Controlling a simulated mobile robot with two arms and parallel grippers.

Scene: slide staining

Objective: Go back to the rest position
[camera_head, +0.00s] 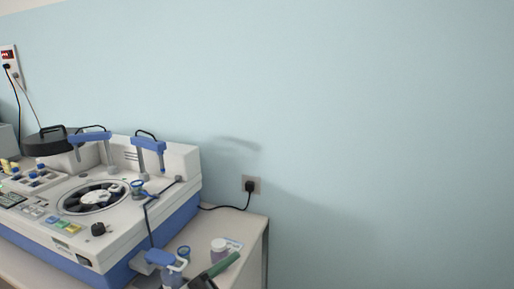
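Neither of my grippers can be made out in the head view, so I cannot see whether they are open or hold anything. The white and blue staining machine (185,163) stands at the left on a pale table (249,229). It has a round dark carousel (73,203), coloured buttons and blue-topped arms. A black lid with a handle (48,142) is at its back left.
Near the table's right end stand a blue-topped bottle (160,257), a small blue-rimmed cup (184,252) and a white and purple jar (219,252). A green and dark object (222,265) leans beside them, cut by the bottom edge. Right of the table shows only bare wall.

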